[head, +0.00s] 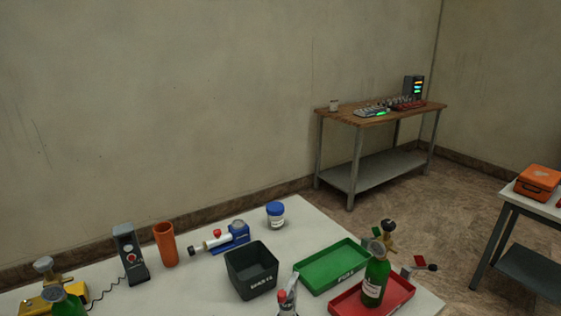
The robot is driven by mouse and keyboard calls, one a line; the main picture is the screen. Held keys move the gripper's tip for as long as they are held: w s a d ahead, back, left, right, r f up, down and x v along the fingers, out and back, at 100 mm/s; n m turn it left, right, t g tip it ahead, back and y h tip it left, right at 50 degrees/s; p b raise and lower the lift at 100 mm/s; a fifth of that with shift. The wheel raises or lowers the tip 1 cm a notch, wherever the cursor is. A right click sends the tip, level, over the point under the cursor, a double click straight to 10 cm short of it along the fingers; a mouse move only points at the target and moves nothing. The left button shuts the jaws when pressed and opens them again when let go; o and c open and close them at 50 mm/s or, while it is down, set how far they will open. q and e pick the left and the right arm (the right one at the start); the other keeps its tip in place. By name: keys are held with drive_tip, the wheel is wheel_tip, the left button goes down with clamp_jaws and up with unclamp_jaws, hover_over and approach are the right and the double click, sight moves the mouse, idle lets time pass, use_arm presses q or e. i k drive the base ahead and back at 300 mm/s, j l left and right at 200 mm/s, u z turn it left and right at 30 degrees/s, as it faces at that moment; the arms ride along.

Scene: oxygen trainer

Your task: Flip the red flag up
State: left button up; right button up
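A small red piece (432,267) that may be the red flag shows at the right edge of the near white table, beside a dark part on a small grey metal fitting. It is too small to tell whether it is up or down. Another red part (282,296) tops a grey metal piece at the bottom middle, partly cut off by the frame. Neither of my grippers is in the head view.
The near white table (310,218) holds a green bottle (375,281) in a red tray (399,292), a green tray (334,267), a black bin (251,271), an orange cylinder (165,245) and a blue-lidded jar (276,216). A wooden bench (345,113) stands behind.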

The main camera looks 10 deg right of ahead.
sight(420, 261)
drive_tip(key=l+z, duration=0.1)
drive_tip(key=z, duration=0.3)
drive_tip(key=l+z, duration=0.15)
drive_tip(key=z, duration=0.25)
drive_tip(key=l+z, duration=0.1)
drive_tip(key=z, duration=0.3)
